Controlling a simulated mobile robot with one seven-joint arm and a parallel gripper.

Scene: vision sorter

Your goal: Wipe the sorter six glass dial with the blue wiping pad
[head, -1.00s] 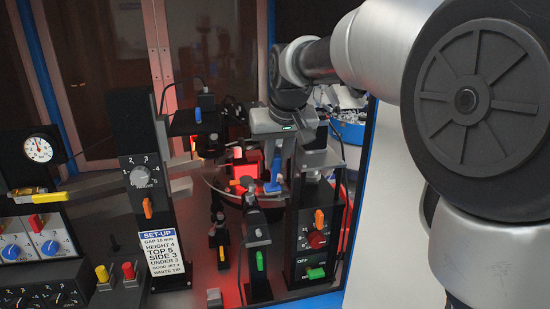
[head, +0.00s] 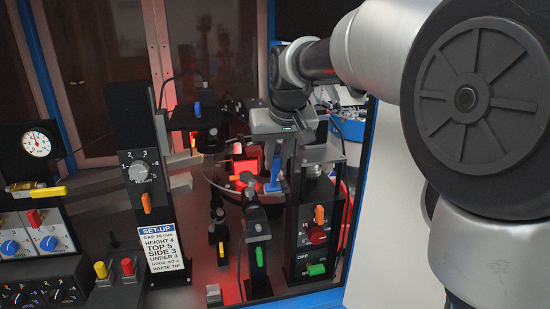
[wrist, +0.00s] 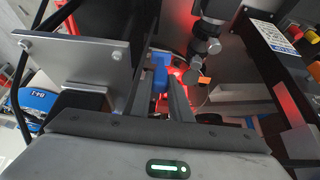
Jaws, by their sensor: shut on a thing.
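My gripper (head: 278,165) points down at the back middle of the sorter in the head view. It is shut on the blue wiping pad (head: 273,184), which hangs below the fingers. The pad also shows between the fingers in the wrist view (wrist: 159,76). The glass dial (head: 213,177) is a thin, clear disc edge over a red-lit area. The pad is at the right side of the dial in the head view. I cannot tell whether the pad touches the glass. Part of the dial is hidden behind the camera posts and gripper.
A black column with a height knob (head: 139,172) and a set-up sign (head: 160,246) stand left. A short post with a green lever (head: 259,257) stands in front. A black control box with a green switch (head: 316,269) stands close right of the gripper. A gauge (head: 36,144) is far left.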

